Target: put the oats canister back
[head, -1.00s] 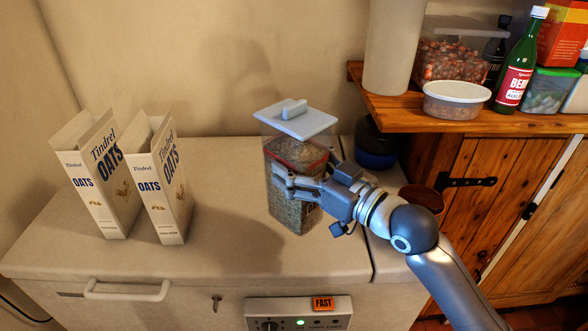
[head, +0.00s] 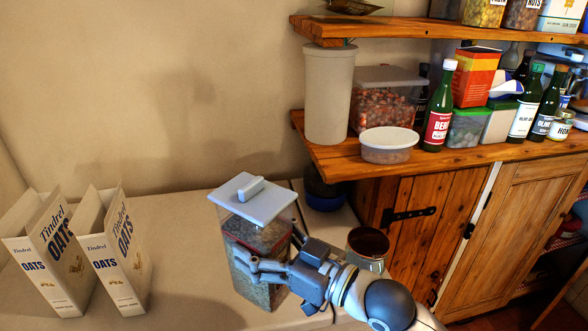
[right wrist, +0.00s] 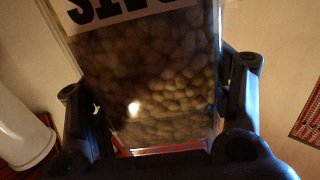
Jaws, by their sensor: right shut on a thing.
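The oats canister (head: 258,238) is a clear, square-sided container with a pale blue lid and knob, filled with grainy contents. My right gripper (head: 252,266) is shut around its sides below the lid. In the right wrist view the canister (right wrist: 150,75) fills the middle between the dark fingers of my right gripper (right wrist: 155,85), and part of its lettered label shows upside down at the top. The canister stands nearly upright above the counter; I cannot tell whether its base touches it. My left gripper is out of view.
Two open oats cartons (head: 62,255) (head: 118,255) stand at the left of the pale counter (head: 185,300). The wooden shelf (head: 350,160) at right holds a tall off-white canister (head: 328,95), a tub (head: 388,146), bottles and boxes. An open tin (head: 367,245) stands near my right arm.

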